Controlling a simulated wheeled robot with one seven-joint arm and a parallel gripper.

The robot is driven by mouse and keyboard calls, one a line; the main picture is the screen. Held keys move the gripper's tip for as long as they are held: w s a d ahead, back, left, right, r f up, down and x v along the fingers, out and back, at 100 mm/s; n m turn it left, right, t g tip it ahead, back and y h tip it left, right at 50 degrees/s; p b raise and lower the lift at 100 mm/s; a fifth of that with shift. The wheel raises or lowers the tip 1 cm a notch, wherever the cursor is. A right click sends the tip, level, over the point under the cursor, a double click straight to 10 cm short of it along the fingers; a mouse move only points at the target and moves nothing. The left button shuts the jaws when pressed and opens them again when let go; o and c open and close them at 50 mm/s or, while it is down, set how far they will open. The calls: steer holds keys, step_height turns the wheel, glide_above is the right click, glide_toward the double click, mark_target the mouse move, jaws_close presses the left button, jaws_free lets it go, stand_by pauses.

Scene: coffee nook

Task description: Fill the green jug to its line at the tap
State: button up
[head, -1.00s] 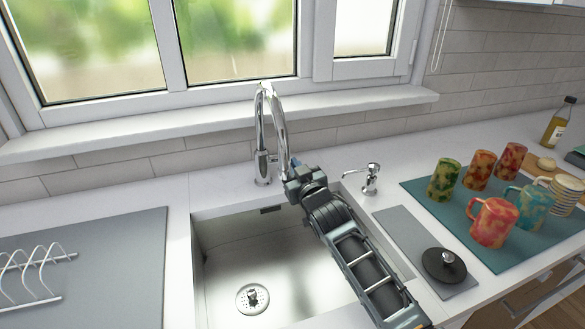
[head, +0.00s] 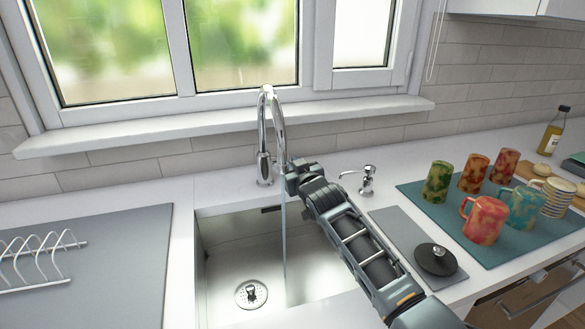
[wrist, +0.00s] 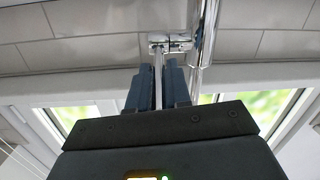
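The chrome tap (head: 264,135) stands behind the sink, and a thin stream of water (head: 284,240) runs from its spout into the basin. My gripper (head: 291,165) is at the right side of the tap body. In the wrist view, my gripper's two dark blue fingers (wrist: 158,88) stand on either side of the thin tap lever (wrist: 158,72), closed in on it. The fingertips are small and partly hidden in the head view. I see no green jug in either view, nor its line.
The sink basin (head: 225,265) is empty, with a drain (head: 251,294). A soap dispenser (head: 367,180) stands right of my gripper. Several mugs (head: 484,220) stand on a teal mat (head: 510,255). A black lid (head: 436,259) lies on a grey mat. A rack (head: 40,260) is at left.

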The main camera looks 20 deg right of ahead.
steer(key=o, duration=0.4)
steer(key=shift+c, duration=0.2)
steer(key=shift+s, duration=0.1)
steer(key=s, duration=0.7)
steer(key=shift+s+d+r, duration=0.2)
steer(key=shift+s+r, duration=0.1)
steer(key=shift+r, duration=0.05)
